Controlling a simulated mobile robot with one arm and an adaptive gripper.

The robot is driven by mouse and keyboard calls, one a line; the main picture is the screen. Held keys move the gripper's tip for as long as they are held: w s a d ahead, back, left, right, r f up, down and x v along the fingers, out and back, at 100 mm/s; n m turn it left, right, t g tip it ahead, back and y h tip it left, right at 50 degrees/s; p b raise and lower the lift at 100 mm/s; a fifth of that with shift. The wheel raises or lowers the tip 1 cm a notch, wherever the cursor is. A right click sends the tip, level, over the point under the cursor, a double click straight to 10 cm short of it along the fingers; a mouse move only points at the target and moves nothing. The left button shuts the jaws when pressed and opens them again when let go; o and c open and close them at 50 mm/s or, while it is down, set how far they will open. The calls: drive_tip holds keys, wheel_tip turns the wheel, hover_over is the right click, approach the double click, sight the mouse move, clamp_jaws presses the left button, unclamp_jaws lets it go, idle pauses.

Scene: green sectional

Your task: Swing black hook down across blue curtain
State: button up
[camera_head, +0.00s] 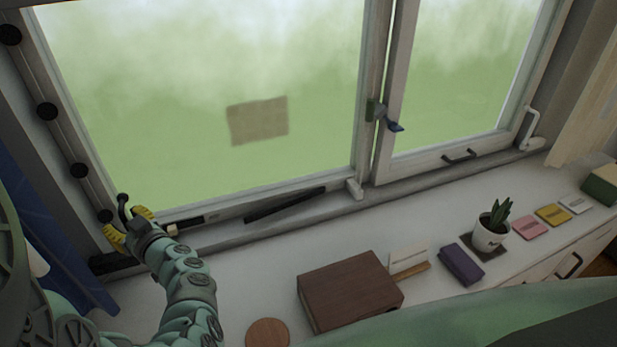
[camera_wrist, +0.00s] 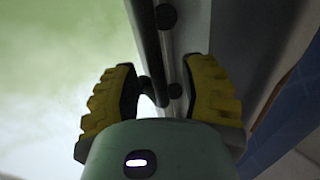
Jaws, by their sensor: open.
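The black hook (camera_head: 122,201) is a short dark bar with a rounded end at the lower left corner of the window frame. In the wrist view, a dark bar with a curved end (camera_wrist: 152,70), seemingly this hook, runs between my fingers. My gripper (camera_head: 128,226) has yellow fingers, spread apart on either side of the bar in the wrist view (camera_wrist: 161,92). I cannot tell whether either finger touches it. The blue curtain (camera_head: 45,225) hangs at the far left, left of my gripper. A blue patterned surface, likely the curtain, shows at the wrist view's right edge (camera_wrist: 285,115).
Round black knobs (camera_head: 46,111) line the left window frame. A brown box (camera_head: 350,290), a round wooden disc (camera_head: 267,333), a purple box (camera_head: 460,264) and a potted plant (camera_head: 490,236) stand on the white sill counter.

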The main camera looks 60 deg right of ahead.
drive_tip(key=shift+o, duration=0.2)
drive_tip(key=shift+d, duration=0.1)
clamp_jaws()
